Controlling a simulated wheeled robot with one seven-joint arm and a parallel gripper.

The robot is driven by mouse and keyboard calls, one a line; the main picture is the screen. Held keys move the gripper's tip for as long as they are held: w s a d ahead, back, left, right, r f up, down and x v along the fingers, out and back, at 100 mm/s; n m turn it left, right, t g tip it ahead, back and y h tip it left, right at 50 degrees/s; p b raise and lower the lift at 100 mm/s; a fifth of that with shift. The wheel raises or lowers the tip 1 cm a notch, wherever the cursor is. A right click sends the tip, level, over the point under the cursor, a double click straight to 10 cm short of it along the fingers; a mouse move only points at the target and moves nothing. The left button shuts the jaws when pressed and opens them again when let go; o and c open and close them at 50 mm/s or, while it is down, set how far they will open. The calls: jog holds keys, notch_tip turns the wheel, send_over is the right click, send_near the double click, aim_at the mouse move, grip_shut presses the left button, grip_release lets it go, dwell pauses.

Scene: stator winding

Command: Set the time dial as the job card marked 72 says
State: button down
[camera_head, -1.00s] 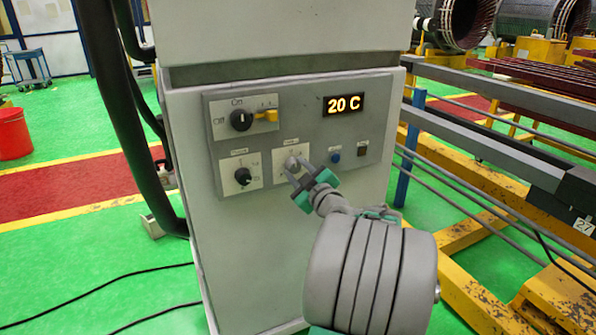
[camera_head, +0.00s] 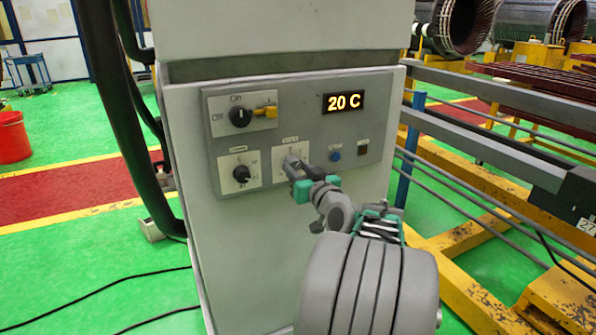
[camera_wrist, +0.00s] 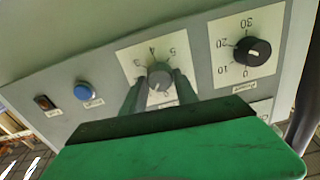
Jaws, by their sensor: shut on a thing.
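The grey dial (camera_head: 291,160) is the right one of two lower knobs on the control panel, on a white scale plate. In the wrist view the dial (camera_wrist: 160,75) appears upside down, with 3, 4 and 5 readable around it. Its lower label and the remaining marks are partly covered by my fingers. My gripper (camera_head: 296,168) is shut on this dial, one finger on each side; the gripper (camera_wrist: 159,88) shows likewise in the wrist view. The dial's exact setting is too small to read surely. No job card marked 72 is readable in these views.
A black knob (camera_head: 242,174) with its own scale sits left of the dial. A blue button (camera_head: 335,155) is close on the right. Yellow-framed racks stand further right.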

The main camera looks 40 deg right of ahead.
jog(key=m, duration=0.4)
jog(key=shift+r+m+p, duration=0.1)
jog(key=shift+m+p, duration=0.2)
jog(key=shift+p, duration=0.1)
jog(key=m+p, duration=0.2)
jog(key=m, duration=0.2)
jog(key=shift+m, duration=0.3)
jog(key=m+p, duration=0.3)
jog(key=m, duration=0.1)
jog(key=shift+m, duration=0.3)
jog(key=m+p, duration=0.3)
jog(key=m, duration=0.1)
jog(key=shift+r+p, duration=0.1)
jog(key=shift+p, duration=0.3)
jog(key=m+p, duration=0.4)
jog(key=m, duration=0.1)
jog(key=m+p, duration=0.4)
jog(key=shift+m+p, duration=0.3)
jog(key=m+p, duration=0.5)
jog(key=shift+f+m+p, duration=0.15)
jog(key=shift+m+p, duration=0.55)
jog(key=shift+m, duration=0.3)
jog(key=shift+f+m+p, duration=0.15)
jog(key=shift+m+p, duration=0.5)
jog(key=shift+m, duration=0.35)
